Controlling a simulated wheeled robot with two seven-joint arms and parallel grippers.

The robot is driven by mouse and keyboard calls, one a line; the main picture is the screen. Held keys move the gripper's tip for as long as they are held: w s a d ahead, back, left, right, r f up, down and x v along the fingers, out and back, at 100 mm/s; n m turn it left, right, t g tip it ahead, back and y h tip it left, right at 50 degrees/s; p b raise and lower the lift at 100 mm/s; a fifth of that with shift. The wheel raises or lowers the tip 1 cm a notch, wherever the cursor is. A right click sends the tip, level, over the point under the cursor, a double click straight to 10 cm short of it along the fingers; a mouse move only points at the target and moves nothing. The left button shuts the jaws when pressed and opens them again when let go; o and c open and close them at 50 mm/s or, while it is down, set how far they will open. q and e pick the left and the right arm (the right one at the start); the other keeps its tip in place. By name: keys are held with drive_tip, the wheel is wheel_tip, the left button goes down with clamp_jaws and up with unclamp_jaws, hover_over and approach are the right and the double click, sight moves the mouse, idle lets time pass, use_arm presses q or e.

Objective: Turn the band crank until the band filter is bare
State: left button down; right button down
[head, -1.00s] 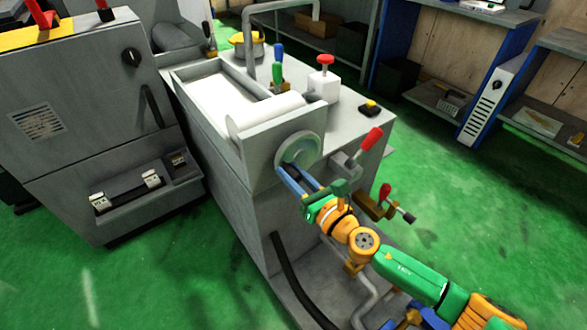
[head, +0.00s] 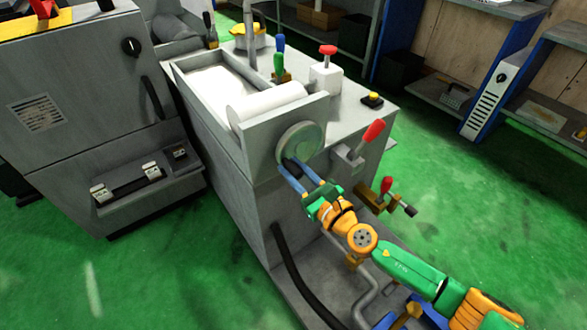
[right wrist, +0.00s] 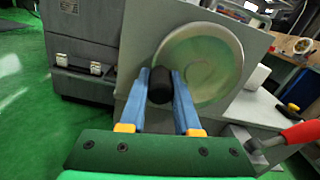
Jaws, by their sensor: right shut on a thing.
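The band crank (head: 300,141) is a round grey-green disc on the front end of the filter tank; it also shows in the right wrist view (right wrist: 205,60). Its black handle (right wrist: 160,86) sits at the disc's lower left. My right gripper (head: 292,172) is shut on this handle, with its blue fingers on either side of it in the right wrist view (right wrist: 160,88). The band filter (head: 222,92) is a tank with a white band on its bed and a white roll (head: 268,102) near the crank. My left gripper is not in view.
Red-handled levers (head: 373,131) and (head: 386,185) stick out just right of the crank. A white box with a red knob (head: 327,72) and a black-and-yellow button (head: 373,99) stand on the tank's top. A grey machine (head: 90,110) stands at left. Green floor (head: 480,220) is clear at right.

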drive_tip(key=c, duration=0.6)
unclamp_jaws()
drive_tip(key=v, duration=0.7)
drive_tip(key=shift+s, duration=0.1)
